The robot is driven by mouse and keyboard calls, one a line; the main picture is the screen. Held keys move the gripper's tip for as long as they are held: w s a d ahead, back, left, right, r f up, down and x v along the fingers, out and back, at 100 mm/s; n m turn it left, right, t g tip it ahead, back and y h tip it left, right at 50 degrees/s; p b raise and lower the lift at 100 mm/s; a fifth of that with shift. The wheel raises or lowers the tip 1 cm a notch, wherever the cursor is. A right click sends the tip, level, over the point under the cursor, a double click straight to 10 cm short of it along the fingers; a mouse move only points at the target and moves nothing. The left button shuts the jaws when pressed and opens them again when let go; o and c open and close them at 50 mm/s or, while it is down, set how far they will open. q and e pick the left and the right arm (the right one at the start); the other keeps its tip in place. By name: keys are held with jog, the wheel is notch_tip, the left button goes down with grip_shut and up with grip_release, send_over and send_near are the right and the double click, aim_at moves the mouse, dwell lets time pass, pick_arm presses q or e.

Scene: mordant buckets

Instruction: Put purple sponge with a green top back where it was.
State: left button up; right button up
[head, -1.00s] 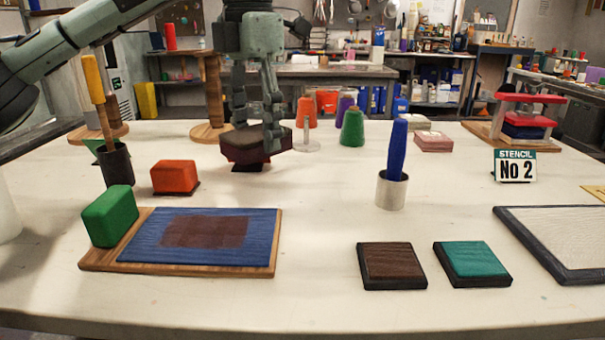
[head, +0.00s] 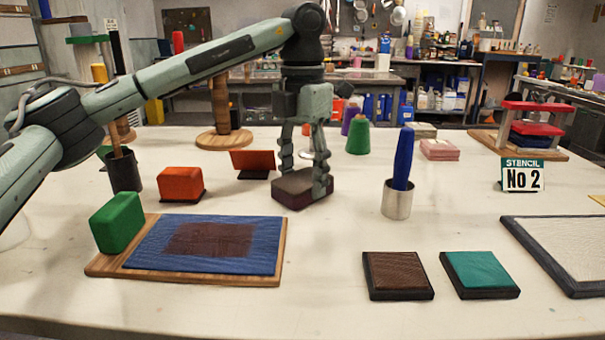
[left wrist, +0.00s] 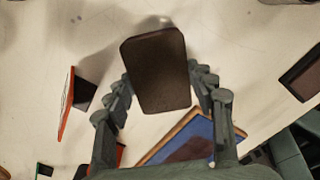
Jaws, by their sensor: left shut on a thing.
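My left gripper (head: 305,170) is shut on a dark block (head: 297,193) with deep purple sides and a brownish top. I see no green on it. Its flat dark face fills the space between the fingers in the left wrist view (left wrist: 157,70). It is at or just above the table, right of the red sign on a black foot (head: 253,161); I cannot tell if it touches. A green block (head: 117,222) stands on the left end of the wooden board (head: 112,267). My right gripper is not in view.
An orange block (head: 181,184) sits left of the red sign. A metal cup (head: 396,203) with a blue handle stands to the right. Brown (head: 397,274) and teal (head: 478,272) pads lie at the front. The table between board and cup is clear.

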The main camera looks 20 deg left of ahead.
aim_at(303, 179)
pick_arm(q)
jog(key=shift+f, duration=0.25)
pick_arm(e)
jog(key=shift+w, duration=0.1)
pick_arm(q)
jog(key=o, duration=1)
jog(key=shift+r, duration=0.1)
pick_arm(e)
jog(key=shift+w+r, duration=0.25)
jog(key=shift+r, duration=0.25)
pick_arm(q)
jog(key=shift+r, duration=0.35)
notch_tip(303, 179, up, 7)
jog(key=shift+f, duration=0.1)
jog(key=shift+r+p, duration=0.65)
jog(key=shift+r, duration=1.75)
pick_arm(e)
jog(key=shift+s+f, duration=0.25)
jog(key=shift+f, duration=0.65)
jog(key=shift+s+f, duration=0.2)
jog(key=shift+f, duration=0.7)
